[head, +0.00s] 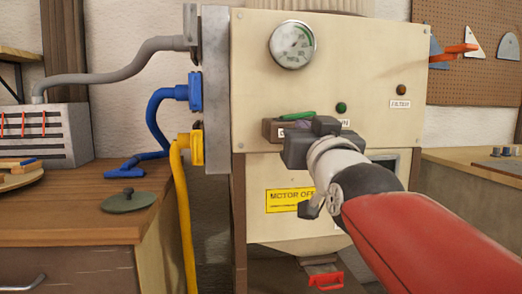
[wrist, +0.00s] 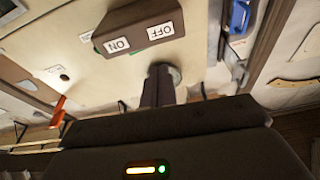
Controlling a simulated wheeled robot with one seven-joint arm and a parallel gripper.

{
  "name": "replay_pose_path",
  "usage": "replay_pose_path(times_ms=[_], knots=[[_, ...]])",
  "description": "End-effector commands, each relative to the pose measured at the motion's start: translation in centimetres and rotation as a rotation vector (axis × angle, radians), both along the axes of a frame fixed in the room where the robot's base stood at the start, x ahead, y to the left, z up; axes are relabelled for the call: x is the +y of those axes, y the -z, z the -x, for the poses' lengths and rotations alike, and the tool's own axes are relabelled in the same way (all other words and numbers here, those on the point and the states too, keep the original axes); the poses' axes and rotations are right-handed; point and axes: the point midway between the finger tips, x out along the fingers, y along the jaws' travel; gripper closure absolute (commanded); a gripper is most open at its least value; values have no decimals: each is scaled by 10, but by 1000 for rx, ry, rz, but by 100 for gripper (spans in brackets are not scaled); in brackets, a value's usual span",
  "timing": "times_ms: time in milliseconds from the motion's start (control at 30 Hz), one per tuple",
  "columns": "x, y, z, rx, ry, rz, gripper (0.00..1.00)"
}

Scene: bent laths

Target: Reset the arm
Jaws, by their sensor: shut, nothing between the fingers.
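My gripper (head: 322,128) is raised in front of the cream machine panel (head: 250,80) in the head view, at the height of the switch block. In the wrist view my gripper (wrist: 160,90) is shut with nothing held, its dark fingers pointing toward the panel. A brown switch block (wrist: 138,27) with ON and OFF labels sits on the panel beyond the fingertips. In the head view the block (head: 270,131) shows a green rocker (head: 297,115) on top, and my gripper hides its right part. I cannot tell whether the fingertips touch the panel.
A gauge (head: 292,45) and a green lamp (head: 341,107) are on the panel. A blue plug (head: 190,92) and a yellow plug (head: 192,149) stick out at its left. A wooden bench (head: 70,215) with a green lid (head: 128,201) stands left; another worktop (head: 470,165) is right.

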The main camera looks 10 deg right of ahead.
Motion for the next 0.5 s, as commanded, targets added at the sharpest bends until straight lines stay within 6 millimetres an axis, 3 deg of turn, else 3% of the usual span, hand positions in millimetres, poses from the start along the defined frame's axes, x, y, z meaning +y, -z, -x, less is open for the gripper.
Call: replay_pose_path(times_ms=[133,267,400,500], knots=[[5,91,10,283,-22,15,100],[8,187,39,588,-37,28,100],[8,279,87,898,-41,38,100],[7,328,123,1078,-37,43,100]])
